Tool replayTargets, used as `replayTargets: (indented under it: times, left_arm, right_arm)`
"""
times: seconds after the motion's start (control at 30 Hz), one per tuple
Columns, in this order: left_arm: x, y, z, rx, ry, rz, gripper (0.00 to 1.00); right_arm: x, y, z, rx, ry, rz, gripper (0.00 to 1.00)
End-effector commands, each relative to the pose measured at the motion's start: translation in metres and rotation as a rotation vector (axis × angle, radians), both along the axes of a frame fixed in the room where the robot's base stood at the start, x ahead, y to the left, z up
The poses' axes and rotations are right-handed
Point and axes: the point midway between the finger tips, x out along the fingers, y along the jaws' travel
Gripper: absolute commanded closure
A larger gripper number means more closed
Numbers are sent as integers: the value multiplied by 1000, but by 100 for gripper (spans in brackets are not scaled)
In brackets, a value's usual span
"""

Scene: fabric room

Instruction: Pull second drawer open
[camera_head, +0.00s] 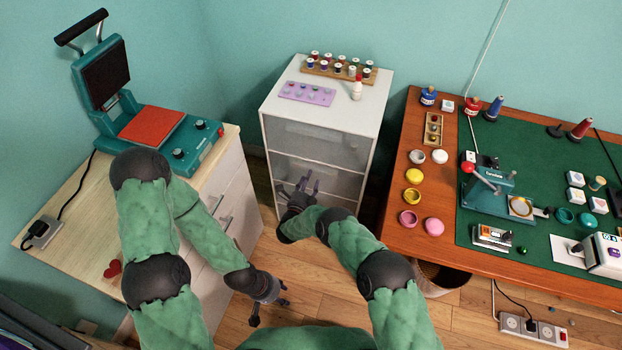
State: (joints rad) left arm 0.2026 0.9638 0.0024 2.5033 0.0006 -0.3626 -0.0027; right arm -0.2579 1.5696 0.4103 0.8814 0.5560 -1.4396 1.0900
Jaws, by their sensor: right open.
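A white drawer unit (376,100) with grey translucent drawer fronts stands against the back wall in the middle. Its top drawer (315,140) looks closed. The second drawer (335,180) is below it and also looks closed; its front is partly hidden by my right gripper. My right gripper (306,183) is open in front of the second drawer, with its fingers pointing at the front. I cannot tell whether they touch it. My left gripper (270,306) is low over the floor, left of the middle, apart from the unit. Its fingers look spread and empty.
Thread spools (338,68), a purple tray (307,93) and a white bottle (356,90) stand on the unit. A heat press (155,125) sits on the left cabinet (65,210). A crowded wooden desk (390,230) is on the right. Wooden floor (283,250) shows between them.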

Motion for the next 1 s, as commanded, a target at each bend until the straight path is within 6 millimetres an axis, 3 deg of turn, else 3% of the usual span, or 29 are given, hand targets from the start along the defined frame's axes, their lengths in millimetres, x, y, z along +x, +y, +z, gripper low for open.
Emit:
replayTargets:
  times: [0.2, 0.57, 0.77, 1.0]
  left_arm:
    - [0, 0, -11, 0, 0, 0, 60]
    - [0, 0, -11, 0, 0, 0, 60]
    - [0, 0, -11, 0, 0, 0, 60]
    - [0, 0, -10, 0, 0, 0, 60]
  right_arm:
    - [21, -7, -2, 0, 1, 0, 46]
    - [26, -9, 0, -1, 1, 1, 46]
    - [26, -9, 0, -1, 1, 1, 97]
    - [24, -10, -1, -1, 4, 1, 100]
